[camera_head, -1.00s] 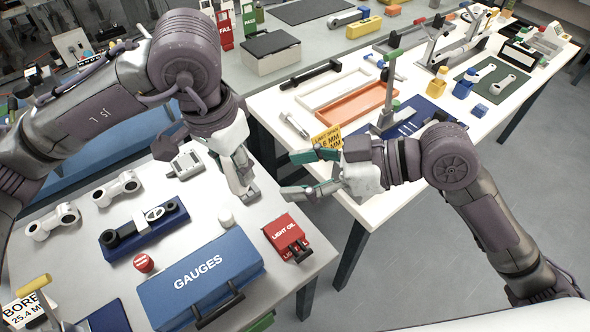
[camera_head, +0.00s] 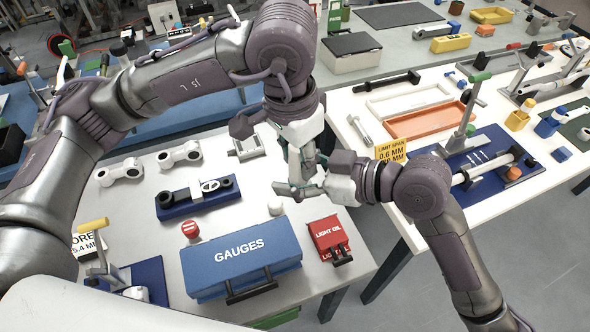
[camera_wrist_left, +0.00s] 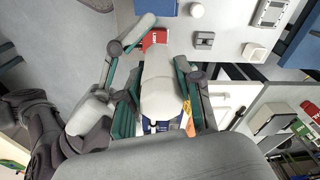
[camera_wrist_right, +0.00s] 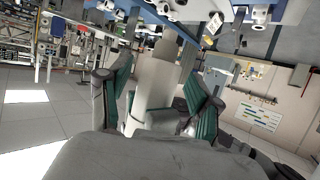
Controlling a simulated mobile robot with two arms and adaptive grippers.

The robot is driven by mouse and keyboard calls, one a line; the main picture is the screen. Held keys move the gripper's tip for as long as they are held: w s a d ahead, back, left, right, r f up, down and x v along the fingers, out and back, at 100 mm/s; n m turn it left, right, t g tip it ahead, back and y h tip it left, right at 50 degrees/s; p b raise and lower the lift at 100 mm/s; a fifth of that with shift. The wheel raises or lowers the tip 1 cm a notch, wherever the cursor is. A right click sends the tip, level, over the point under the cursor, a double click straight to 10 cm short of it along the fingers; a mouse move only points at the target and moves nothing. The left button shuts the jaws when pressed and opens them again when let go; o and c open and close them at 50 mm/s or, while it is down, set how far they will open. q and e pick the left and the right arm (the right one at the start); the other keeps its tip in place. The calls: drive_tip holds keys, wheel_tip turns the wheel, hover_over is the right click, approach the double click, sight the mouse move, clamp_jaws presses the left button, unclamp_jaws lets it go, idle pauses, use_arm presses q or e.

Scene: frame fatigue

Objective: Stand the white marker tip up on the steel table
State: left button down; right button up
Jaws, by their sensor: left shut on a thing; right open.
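The white marker is hard to make out. A small pale piece (camera_head: 283,189) sticks out to the left where my grippers meet in the head view, and I cannot tell whether it is the marker. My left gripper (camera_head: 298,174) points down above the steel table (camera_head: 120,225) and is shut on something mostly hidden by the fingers. My right gripper (camera_head: 314,187) comes from the right, open, its fingers close around the left gripper's tips. In the right wrist view a pale elongated form (camera_wrist_right: 155,90) lies between the fingers; it may be the marker or part of a gripper.
Below the grippers stand a blue GAUGES box (camera_head: 215,275), a red LIGHT OIL can (camera_head: 330,237) and a small white cylinder (camera_head: 275,207). A white table (camera_head: 404,228) stands to the right.

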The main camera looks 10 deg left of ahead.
drive_tip(key=c, duration=1.2)
use_arm(q)
drive_tip(key=c, duration=0.8)
unclamp_jaws()
use_arm(e)
clamp_jaws()
use_arm(q)
drive_tip(key=shift+o, duration=0.6)
